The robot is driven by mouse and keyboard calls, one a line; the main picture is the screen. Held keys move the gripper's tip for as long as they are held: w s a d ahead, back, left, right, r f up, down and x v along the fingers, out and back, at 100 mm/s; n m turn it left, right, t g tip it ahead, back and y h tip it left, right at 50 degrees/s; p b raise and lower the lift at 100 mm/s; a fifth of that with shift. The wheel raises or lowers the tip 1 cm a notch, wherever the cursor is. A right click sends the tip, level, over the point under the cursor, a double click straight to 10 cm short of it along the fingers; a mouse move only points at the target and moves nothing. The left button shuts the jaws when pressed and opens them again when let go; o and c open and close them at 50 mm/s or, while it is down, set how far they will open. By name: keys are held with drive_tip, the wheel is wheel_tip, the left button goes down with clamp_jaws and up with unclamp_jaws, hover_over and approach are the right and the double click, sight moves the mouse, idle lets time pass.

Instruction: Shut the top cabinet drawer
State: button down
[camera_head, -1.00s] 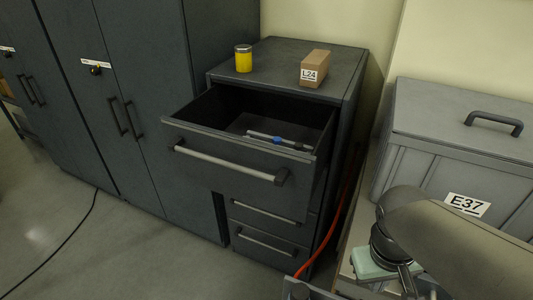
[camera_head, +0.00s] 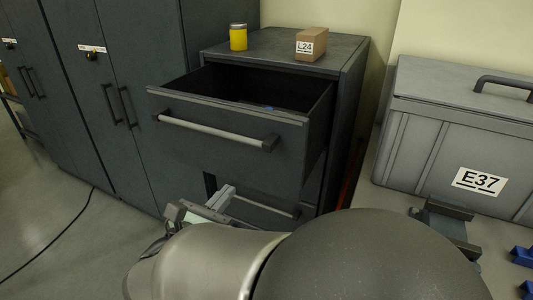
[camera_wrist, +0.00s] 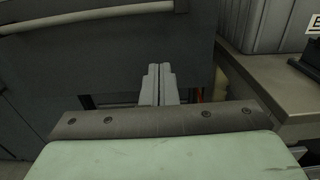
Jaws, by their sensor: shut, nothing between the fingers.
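The top drawer (camera_head: 225,152) of the dark grey cabinet (camera_head: 345,100) is pulled well out, with a light bar handle (camera_head: 210,131) across its front. The drawer front and handle also show in the wrist view (camera_wrist: 110,60). A small blue item (camera_head: 270,109) shows inside the drawer. My gripper (camera_head: 222,198) is in front of and below the drawer front, apart from the handle in the head view. In the wrist view its fingers (camera_wrist: 159,72) are together and empty, pointing toward the lower part of the drawer front. Whether they touch it cannot be told.
A yellow jar (camera_head: 238,38) and a box labelled L24 (camera_head: 311,44) stand on the cabinet top. A grey case labelled E37 (camera_head: 460,140) sits on a bench at right. Closed tall cabinets (camera_head: 75,90) stand at left. The floor (camera_head: 60,225) at left is mostly clear.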

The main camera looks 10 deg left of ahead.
sight(262, 153)
drive_tip(key=p+x, duration=0.1)
drive_tip(key=x, duration=1.2)
drive_tip(key=shift+w+d, duration=0.25)
drive_tip(key=shift+w, duration=0.15)
